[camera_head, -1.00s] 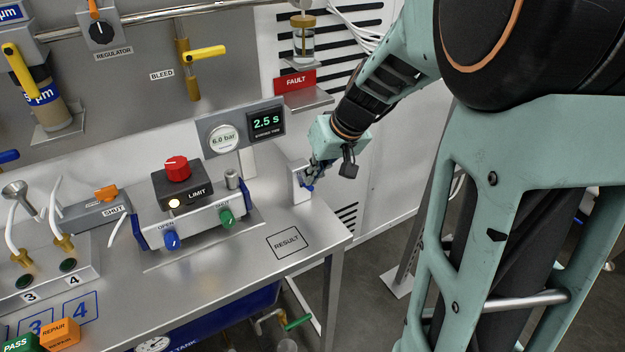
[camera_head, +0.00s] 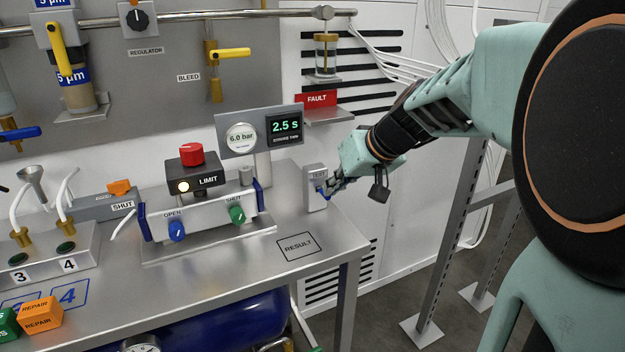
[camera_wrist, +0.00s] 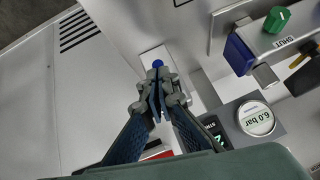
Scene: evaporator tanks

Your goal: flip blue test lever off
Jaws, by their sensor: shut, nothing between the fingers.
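The blue test lever (camera_head: 321,190) is a small blue piece on the front of a small grey box (camera_head: 314,174) at the right end of the bench. In the wrist view, the blue tip (camera_wrist: 158,63) shows just beyond my fingertips, against the pale box. My gripper (camera_head: 332,187) is shut and empty, right beside the lever on its right side. The wrist view shows its fingers (camera_wrist: 157,90) together. I cannot tell whether the fingers touch the lever, or which way the lever is set.
A LIMIT box with a red knob (camera_head: 191,154) and blue OPEN and green SHUT knobs stands left on the bench (camera_head: 330,241). The gauge and timer panel (camera_head: 258,130) is behind. The RESULT square (camera_head: 298,246) is empty. A grey post (camera_head: 452,240) stands right.

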